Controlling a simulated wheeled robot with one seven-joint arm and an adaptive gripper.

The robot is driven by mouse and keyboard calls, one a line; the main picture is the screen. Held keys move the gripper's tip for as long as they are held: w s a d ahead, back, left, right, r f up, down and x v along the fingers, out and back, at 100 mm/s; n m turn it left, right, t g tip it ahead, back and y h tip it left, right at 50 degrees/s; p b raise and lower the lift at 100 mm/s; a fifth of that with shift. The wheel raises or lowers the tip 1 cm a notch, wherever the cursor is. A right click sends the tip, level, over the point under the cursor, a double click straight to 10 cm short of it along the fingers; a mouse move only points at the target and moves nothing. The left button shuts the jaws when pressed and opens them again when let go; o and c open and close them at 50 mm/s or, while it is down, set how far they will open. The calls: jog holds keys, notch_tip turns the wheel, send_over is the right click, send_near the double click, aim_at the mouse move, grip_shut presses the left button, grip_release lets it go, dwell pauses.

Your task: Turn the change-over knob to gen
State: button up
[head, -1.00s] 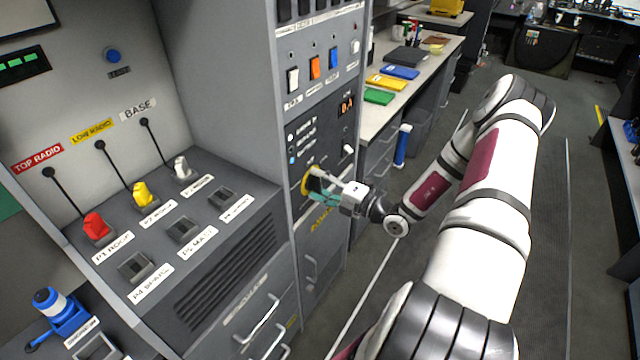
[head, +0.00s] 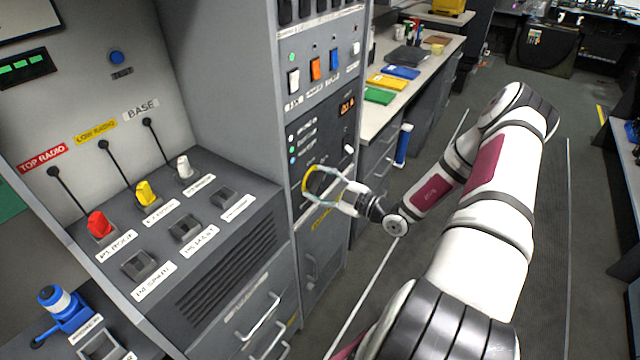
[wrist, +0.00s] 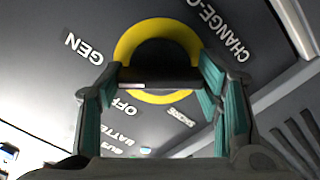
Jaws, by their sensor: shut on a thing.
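The change-over knob (wrist: 158,76) is a dark round knob with a raised bar, set in a yellow ring (wrist: 150,40) on the grey panel. In the head view the yellow ring (head: 305,186) shows low on the rack front. My gripper (wrist: 160,82) is shut on the knob, one teal-padded finger at each end of the bar. In the head view my gripper (head: 319,182) reaches the knob from the right. The GEN label (wrist: 83,48) lies upper left of the ring and the OFF label (wrist: 127,105) lower left. I cannot tell which label the knob points to.
Above the knob are a small orange display (head: 347,106) and a row of rocker switches (head: 315,69). A console with red, yellow and white knobs (head: 145,194) stands to the left. A desk (head: 372,124) with folders is behind my arm.

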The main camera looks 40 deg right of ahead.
jog(key=shift+f+m, duration=0.1)
jog(key=shift+m, duration=1)
jog(key=o, duration=1.2)
jog(key=shift+c, duration=0.2)
jog(key=v, duration=1.2)
